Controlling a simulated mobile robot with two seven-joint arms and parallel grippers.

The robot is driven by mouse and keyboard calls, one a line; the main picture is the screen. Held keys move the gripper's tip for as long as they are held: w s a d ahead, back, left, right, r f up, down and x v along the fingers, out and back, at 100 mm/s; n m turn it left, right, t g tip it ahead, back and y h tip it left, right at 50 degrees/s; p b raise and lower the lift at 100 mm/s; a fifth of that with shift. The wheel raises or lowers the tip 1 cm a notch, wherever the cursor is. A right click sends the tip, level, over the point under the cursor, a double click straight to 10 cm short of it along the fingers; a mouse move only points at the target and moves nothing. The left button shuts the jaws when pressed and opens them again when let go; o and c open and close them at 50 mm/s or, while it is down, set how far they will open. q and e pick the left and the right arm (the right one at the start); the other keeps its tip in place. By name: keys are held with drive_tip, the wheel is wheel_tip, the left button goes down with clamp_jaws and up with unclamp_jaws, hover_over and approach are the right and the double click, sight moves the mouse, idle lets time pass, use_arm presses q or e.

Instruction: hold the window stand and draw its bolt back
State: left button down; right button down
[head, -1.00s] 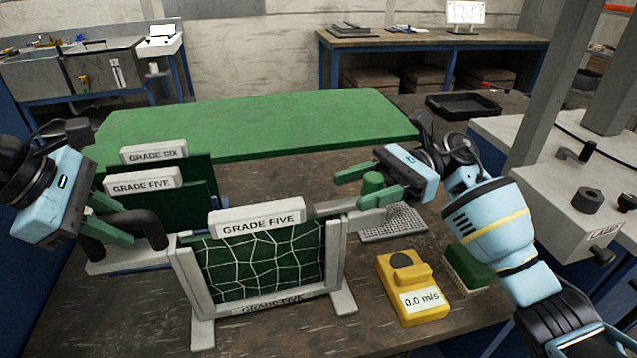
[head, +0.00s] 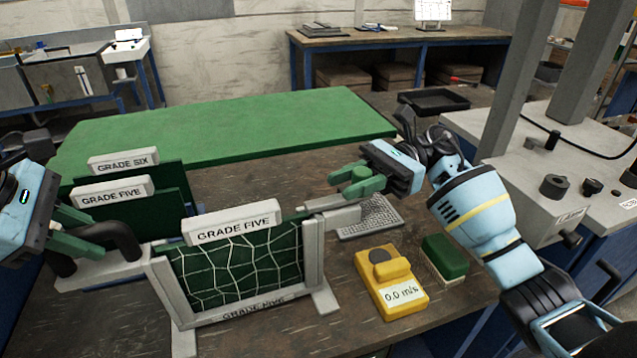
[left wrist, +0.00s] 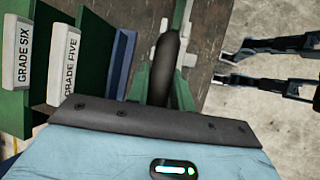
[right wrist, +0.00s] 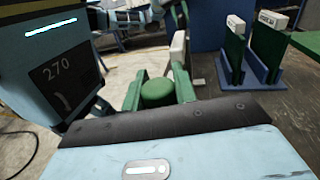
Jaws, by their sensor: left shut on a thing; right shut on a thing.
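The window stand (head: 312,265) is a grey frame upright on the bench, holding a dark green pane (head: 225,280) with pale crack-like lines and a GRADE FIVE block (head: 232,222) on top. My left gripper (head: 88,240) is shut on the stand's black bent handle (head: 125,238) at the left. The handle (left wrist: 170,60) runs between the fingers in the left wrist view. At the right a grey bolt (head: 340,217) carries a round green knob (head: 361,173). My right gripper (head: 357,184) is shut on this knob, which shows between its fingers in the right wrist view (right wrist: 158,92).
Green panes labelled GRADE SIX (head: 123,162) and GRADE FIVE (head: 115,192) stand behind the handle. A yellow meter (head: 390,280) reading 0.0 m/s and a green-topped brush (head: 444,256) lie right of the stand. A green mat (head: 230,130) covers the back.

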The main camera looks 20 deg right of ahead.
use_arm(q)
drive_tip(key=shift+f, duration=0.1)
use_arm(e)
drive_tip(key=shift+d, duration=1.5)
use_arm(q)
drive_tip(key=shift+a, duration=0.1)
use_arm(e)
drive_tip(key=c, duration=1.1)
unclamp_jaws()
drive_tip(key=shift+w, duration=0.1)
drive_tip(key=v, duration=1.2)
use_arm(q)
drive_tip(key=c, duration=1.1)
unclamp_jaws()
drive_tip(key=shift+c, duration=0.2)
